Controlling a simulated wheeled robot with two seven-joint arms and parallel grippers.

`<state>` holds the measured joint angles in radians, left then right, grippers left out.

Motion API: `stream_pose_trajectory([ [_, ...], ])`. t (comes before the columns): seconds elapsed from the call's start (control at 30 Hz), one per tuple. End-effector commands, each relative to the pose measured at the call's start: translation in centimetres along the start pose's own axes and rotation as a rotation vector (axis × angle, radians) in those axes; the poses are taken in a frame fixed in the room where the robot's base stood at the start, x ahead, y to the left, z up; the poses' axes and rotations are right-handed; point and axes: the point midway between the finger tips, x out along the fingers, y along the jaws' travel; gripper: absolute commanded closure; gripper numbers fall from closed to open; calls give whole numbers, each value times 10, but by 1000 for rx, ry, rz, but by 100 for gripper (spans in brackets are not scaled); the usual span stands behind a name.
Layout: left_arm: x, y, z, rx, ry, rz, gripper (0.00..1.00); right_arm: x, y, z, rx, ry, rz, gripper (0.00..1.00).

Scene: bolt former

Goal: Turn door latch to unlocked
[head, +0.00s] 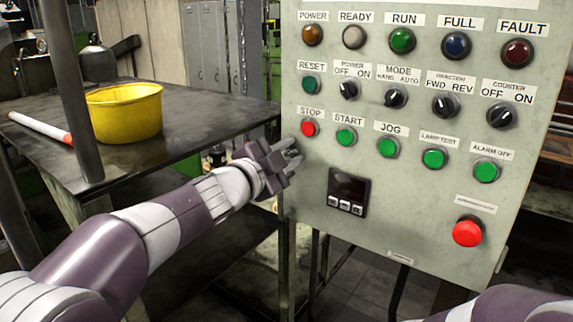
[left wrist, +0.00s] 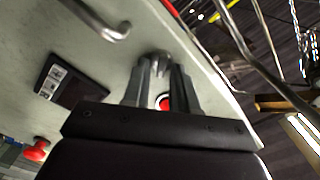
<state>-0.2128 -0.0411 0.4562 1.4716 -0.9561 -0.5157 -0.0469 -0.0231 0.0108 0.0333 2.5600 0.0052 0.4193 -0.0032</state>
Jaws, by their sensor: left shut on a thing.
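My left gripper (head: 289,157) is at the left edge of the grey control panel door (head: 400,225), just below the red STOP button (head: 309,128). In the left wrist view its two fingers (left wrist: 162,68) are shut on a small rounded metal piece, the door latch (left wrist: 158,56), near the panel's edge. Most of the latch is hidden between the fingers, and its turned position cannot be told. In the head view the gripper covers it. My right gripper is out of view; only part of my right arm shows at the lower right.
The panel carries lamps, switches, green buttons, a small display (head: 348,190) and a red mushroom button (head: 467,232). A bent metal bar (left wrist: 97,20) stands out in the left wrist view. A dark table (head: 190,125) with a yellow bucket (head: 125,115) is at the left, behind a post.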

Motion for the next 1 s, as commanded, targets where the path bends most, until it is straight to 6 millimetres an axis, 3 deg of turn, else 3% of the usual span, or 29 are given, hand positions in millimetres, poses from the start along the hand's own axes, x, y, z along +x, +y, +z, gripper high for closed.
stream_pose_trajectory([
  [0.5,0,7,2,445,3,-1,100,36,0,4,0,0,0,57],
  [1.0,0,8,2,639,3,1,100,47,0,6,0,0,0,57],
])
